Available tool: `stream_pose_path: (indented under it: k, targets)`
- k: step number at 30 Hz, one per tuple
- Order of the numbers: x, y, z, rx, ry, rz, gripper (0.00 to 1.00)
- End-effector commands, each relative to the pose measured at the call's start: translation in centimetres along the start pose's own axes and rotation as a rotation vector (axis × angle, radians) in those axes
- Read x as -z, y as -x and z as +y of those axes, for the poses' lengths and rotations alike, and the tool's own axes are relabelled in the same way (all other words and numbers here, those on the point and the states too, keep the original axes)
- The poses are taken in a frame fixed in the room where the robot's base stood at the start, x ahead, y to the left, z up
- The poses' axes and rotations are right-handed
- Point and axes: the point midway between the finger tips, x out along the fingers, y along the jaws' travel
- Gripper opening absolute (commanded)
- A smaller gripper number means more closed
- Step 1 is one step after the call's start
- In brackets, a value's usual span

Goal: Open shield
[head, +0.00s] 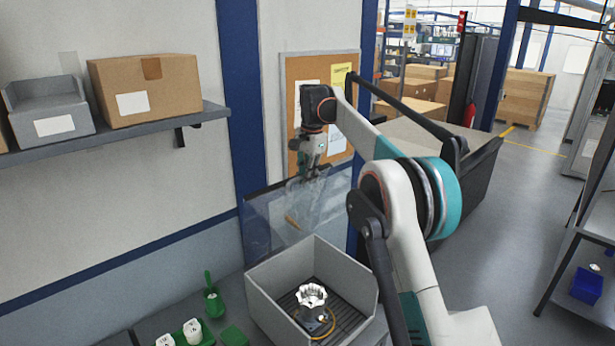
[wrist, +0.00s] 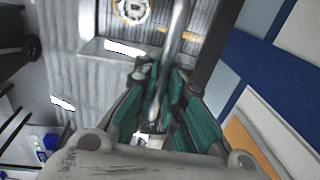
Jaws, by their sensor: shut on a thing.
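The shield (head: 262,228) is a clear, see-through panel. It stands raised and steeply tilted above the back of an open grey box (head: 268,294). In the box, a silvery machined part (head: 311,294) sits on a dark fixture over a slatted floor. My gripper (head: 311,173) is at the shield's upper part, well above the box. In the wrist view, the green-sided fingers of my gripper (wrist: 160,75) are shut on a shiny metal bar (wrist: 176,32), apparently the shield's handle. The exact contact is partly hidden by the fingers.
Green holders with white parts (head: 192,331) stand left of the box. A shelf (head: 100,139) with a cardboard box (head: 146,90) and grey bin (head: 46,108) is on the left wall. A corkboard (head: 296,75) hangs behind my gripper. Open floor (head: 500,220) lies to the right.

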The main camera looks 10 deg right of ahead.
Motion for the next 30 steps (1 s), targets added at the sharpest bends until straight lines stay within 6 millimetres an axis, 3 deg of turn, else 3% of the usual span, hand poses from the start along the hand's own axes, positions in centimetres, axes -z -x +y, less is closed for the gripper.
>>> stream_pose_path:
  k: [5,6,9,20,30]
  targets:
    - [0.0,0.0,0.0,0.0,0.0,0.0,0.0]
    - [0.0,0.0,0.0,0.0,0.0,0.0,0.12]
    - [0.0,0.0,0.0,0.0,0.0,0.0,0.29]
    - [0.0,0.3,0.0,0.0,0.0,0.0,0.29]
    - [0.1,5.1,0.0,0.0,0.0,0.0,0.29]
